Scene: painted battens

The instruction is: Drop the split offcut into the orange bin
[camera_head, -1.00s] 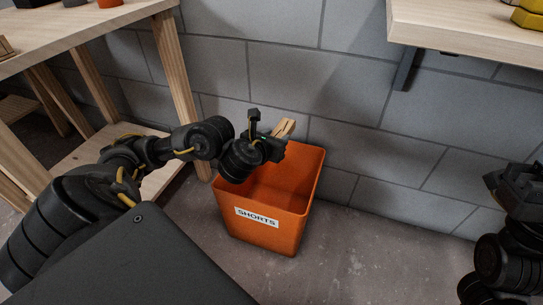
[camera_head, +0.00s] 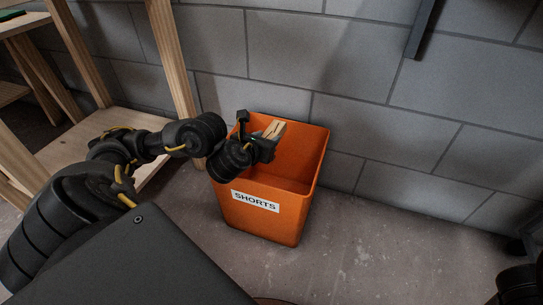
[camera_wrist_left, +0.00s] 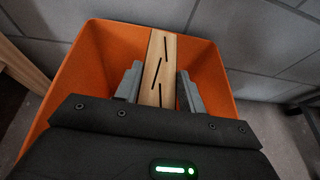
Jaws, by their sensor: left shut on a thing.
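The split offcut (camera_head: 275,129) is a short pale wood piece. The left wrist view shows dark split lines along the offcut (camera_wrist_left: 158,75). My left gripper (camera_head: 263,141) is shut on it, with one finger on each side in the left wrist view (camera_wrist_left: 158,92). The orange bin (camera_head: 262,212) stands on the floor with a "SHORTS" label on its front. The gripper and offcut are over the bin's open top, near its back rim; the bin (camera_wrist_left: 88,60) surrounds the offcut in the left wrist view. Only dark parts of my right arm show at the lower right edge.
A wooden bench frame (camera_head: 172,55) with a low shelf stands left of the bin. A grey block wall (camera_head: 330,60) is close behind it. A dark bracket (camera_head: 422,28) is on the wall at upper right. The concrete floor (camera_head: 370,240) right of the bin is clear.

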